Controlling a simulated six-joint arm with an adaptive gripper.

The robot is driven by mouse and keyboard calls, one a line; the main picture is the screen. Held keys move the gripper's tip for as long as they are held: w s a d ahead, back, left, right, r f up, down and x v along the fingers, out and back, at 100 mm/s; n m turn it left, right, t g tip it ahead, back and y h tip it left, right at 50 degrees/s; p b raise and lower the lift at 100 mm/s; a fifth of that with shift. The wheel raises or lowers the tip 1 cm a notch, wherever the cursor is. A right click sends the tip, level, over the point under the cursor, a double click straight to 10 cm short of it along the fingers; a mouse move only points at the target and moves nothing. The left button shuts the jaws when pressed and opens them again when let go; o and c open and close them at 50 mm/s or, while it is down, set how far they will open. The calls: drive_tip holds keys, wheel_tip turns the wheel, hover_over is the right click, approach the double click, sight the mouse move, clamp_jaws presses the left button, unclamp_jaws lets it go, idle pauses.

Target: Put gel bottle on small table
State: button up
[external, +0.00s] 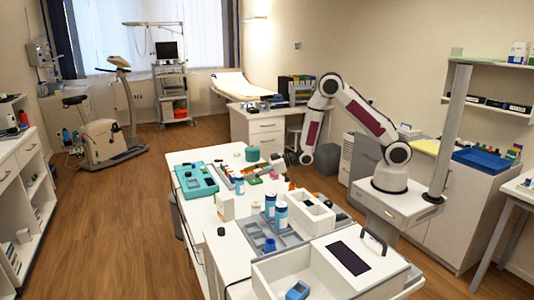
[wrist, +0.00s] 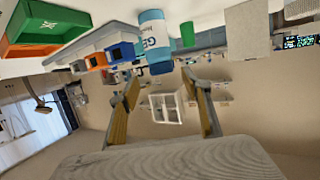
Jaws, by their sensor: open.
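In the external view my gripper (external: 272,166) is low over the far part of the long white table (external: 205,213). A blue-and-white bottle (external: 239,184) stands left of it, and two similar bottles (external: 281,216) (external: 270,205) stand nearer the camera. I cannot tell which bottle is the wrist-view one, or which surface is the small table.
A teal case (external: 196,180), a grey tray (external: 285,240), a white open box (external: 312,217) and small items crowd the table. A white side table (external: 518,187) stands at the right edge.

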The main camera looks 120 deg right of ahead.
sight(240, 176)
drive_tip(key=shift+x, duration=2.55)
drive_tip(key=shift+a+f, duration=0.1)
drive_tip(key=shift+a, duration=0.05)
clamp_jaws()
drive_tip(key=shift+r, duration=5.05)
drive_tip(key=shift+f, duration=0.15)
